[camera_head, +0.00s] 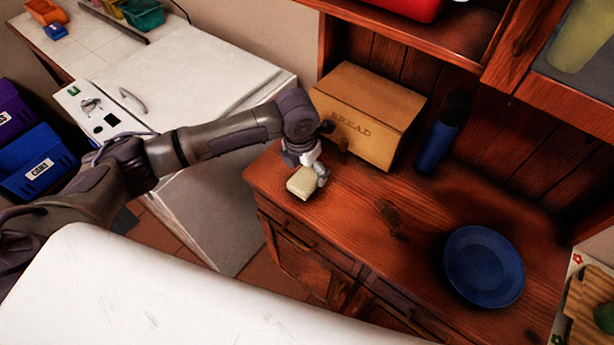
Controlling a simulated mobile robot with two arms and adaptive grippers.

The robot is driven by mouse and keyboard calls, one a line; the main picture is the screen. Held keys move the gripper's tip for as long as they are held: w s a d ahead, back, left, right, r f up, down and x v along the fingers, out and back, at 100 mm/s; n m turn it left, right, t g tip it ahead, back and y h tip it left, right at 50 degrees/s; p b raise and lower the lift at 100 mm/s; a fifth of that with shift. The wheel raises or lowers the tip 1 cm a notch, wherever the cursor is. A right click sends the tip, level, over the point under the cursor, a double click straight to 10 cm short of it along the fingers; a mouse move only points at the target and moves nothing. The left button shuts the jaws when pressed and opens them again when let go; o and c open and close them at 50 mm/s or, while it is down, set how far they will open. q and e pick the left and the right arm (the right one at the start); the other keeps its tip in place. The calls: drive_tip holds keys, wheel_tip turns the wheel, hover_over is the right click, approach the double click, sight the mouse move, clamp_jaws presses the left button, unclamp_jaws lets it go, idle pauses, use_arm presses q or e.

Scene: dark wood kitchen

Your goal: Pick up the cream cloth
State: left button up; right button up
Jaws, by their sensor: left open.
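The cream cloth (301,183) is a small pale folded block on the wooden counter (345,225), near its left end and in front of the bread box. My left gripper (315,174) is right at the cloth, pointing down from above, with a finger at the cloth's right side. It is open. Whether the fingers touch the cloth cannot be told. The far finger is partly hidden. My right gripper does not show.
The wooden bread box (375,105) stands just behind my left gripper. A dark blue bottle or cylinder (436,145) stands right of it. A blue plate (483,266) lies at the right. The counter's middle is mostly clear.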

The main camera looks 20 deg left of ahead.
sight(307, 176)
use_arm(q)
drive_tip(key=shift+w+d+f, duration=0.1)
drive_tip(key=shift+f, duration=0.75)
drive_tip(key=shift+w+d+f, duration=0.1)
drive_tip(key=shift+f, duration=0.75)
drive_tip(key=c, duration=1)
drive_tip(key=shift+c, duration=0.2)
drive_tip(key=shift+r, duration=0.15)
